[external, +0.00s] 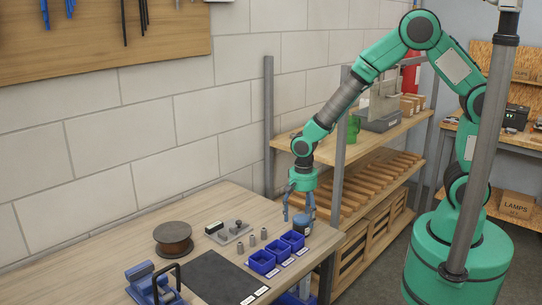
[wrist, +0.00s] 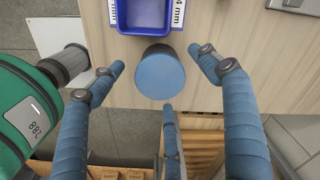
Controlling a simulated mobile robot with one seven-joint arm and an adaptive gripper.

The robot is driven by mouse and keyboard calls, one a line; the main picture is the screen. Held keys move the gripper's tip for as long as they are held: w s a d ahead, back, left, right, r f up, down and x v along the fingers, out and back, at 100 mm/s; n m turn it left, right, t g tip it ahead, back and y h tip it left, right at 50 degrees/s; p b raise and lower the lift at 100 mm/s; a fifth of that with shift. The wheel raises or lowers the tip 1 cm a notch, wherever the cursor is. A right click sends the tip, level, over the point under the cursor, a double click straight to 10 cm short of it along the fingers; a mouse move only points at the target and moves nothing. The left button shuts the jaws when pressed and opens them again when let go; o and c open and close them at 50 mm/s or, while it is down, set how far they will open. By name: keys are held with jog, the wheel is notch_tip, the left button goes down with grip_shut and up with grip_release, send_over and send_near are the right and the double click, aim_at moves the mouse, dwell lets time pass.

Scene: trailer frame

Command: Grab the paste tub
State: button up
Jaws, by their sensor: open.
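The paste tub looks to be the small round container with a flat blue lid (wrist: 160,76), upright at the table's end. In the external view the tub (external: 301,227) is partly hidden by my gripper's fingers. My gripper (external: 299,214) points down over it with three blue fingers spread. In the wrist view the fingers surround the lid on the left, right and near sides, with gaps between them and the tub. Nothing is held.
Blue bins (external: 262,262) stand close beside the tub; one bin (wrist: 150,14) nearly touches it in the wrist view. Metal cylinders, a wire spool (external: 173,238) and a dark mat (external: 222,284) lie farther left. The shelf rack (external: 343,150) is behind.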

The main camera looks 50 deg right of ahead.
aim_at(302, 218)
jog(key=shift+f, duration=1.65)
jog(key=c, duration=1.5)
jog(key=shift+r, duration=0.15)
jog(key=shift+r, duration=0.4)
notch_tip(302, 218, up, 3)
jog(key=shift+s+d+f, duration=0.1)
jog(key=shift+s, duration=0.05)
jog(key=s+d, duration=0.2)
jog(key=s, duration=0.3)
jog(key=s+d+p, duration=0.1)
jog(key=s+d, duration=0.1)
jog(key=s, duration=0.2)
jog(key=s+d+r, duration=0.1)
jog(key=s, duration=0.4)
jog(key=shift+s+d+r+p, duration=0.1)
jog(key=shift+s+d+p, duration=0.2)
jog(key=shift+d+p, duration=0.1)
